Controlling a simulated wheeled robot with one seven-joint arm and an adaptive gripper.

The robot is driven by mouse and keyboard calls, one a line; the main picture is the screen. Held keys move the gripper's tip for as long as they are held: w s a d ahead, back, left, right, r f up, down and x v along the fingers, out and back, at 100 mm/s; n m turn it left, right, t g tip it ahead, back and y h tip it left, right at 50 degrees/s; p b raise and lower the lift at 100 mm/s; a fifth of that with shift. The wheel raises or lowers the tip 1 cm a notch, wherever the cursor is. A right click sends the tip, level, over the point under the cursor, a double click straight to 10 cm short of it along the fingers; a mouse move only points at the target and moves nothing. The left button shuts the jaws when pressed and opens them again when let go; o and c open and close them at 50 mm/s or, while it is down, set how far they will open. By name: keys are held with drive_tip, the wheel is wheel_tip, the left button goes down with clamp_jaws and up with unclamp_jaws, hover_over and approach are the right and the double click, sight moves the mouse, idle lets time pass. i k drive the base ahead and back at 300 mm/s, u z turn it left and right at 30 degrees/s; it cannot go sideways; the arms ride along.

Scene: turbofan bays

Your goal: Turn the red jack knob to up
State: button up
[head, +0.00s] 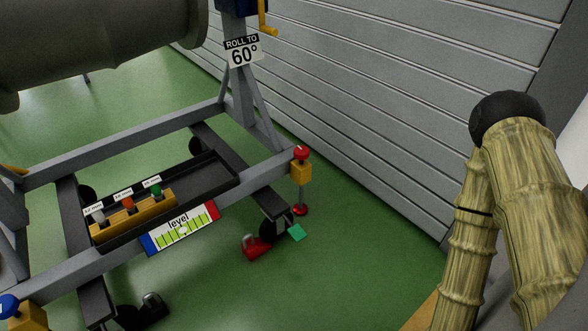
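The red jack knob (301,151) sits on top of an orange-yellow block (301,172) at the right corner of the grey stand frame. A thin screw runs down from the block to a small red foot (301,210) near the floor. A level gauge (178,232) with a blue left end and a red right end is fixed to the frame's front rail. A blue knob (8,305) on a similar block is at the lower left, partly cut off. My arm is at the right, bent and apart from the knob. My gripper is not in view.
A dark tray (210,172) on the frame holds a yellow rack (133,215) with white, red and green-topped pieces. A "ROLL TO 60°" sign (242,50) hangs above. A red wheel chock (256,247) lies by a caster. Green floor (370,265) is clear towards the grey wall.

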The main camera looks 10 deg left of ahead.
sight(301, 153)
drive_tip(key=z, duration=0.05)
drive_tip(key=k, duration=0.65)
drive_tip(key=u, duration=0.95)
drive_tip(key=i, duration=1.5)
drive_tip(key=z, duration=0.75)
drive_tip(key=i, duration=0.25)
drive_tip(key=z, duration=0.25)
